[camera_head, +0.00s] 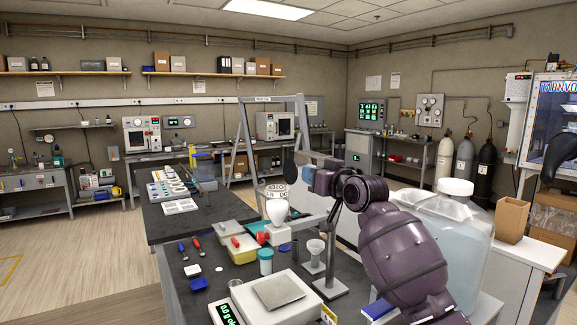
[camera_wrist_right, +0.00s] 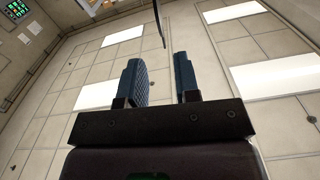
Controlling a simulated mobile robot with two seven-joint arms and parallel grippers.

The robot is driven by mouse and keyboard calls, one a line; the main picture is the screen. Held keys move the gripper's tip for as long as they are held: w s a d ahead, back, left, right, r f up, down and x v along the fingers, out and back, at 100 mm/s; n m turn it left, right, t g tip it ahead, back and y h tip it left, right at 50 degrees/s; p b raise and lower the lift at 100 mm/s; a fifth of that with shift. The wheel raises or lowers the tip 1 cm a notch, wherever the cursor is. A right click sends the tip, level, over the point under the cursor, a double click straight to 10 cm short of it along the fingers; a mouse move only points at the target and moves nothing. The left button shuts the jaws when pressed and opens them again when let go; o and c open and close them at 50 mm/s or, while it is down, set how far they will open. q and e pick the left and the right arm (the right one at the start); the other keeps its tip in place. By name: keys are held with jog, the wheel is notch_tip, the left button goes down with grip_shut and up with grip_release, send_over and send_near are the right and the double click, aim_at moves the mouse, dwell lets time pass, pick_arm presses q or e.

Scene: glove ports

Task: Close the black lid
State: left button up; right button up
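A dark oval piece (camera_head: 290,172), which looks like the black lid, stands edge-up above a white, labelled container (camera_head: 275,190). I cannot tell whether it is joined to it. My right gripper (camera_head: 316,178) is just to the right of the oval, at the end of my purple arm. In the right wrist view the right gripper (camera_wrist_right: 160,78) is open, with nothing between its two blue fingers. A thin dark edge (camera_wrist_right: 159,22), perhaps the same piece, lies just past the fingertips. My left gripper is not in view.
A balance (camera_head: 270,305), a large clear jug (camera_head: 445,235), a yellow tub (camera_head: 242,250) and small tools crowd the dark bench. A glass-fronted cabinet (camera_head: 552,110) is at the far right, with a dark rounded shape (camera_head: 560,152) before it. Open floor lies left.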

aim_at(293, 168)
jog(key=b+x, duration=0.8)
jog(key=x, duration=0.1)
jog(key=shift+w+a+f, duration=0.1)
jog(key=shift+w+f, duration=0.05)
jog(key=shift+f, duration=0.05)
jog(key=shift+w+a+r+b, duration=0.15)
jog(key=shift+w+a+b, duration=0.1)
jog(key=shift+w+b, duration=0.15)
jog(key=shift+r, duration=0.1)
grip_shut()
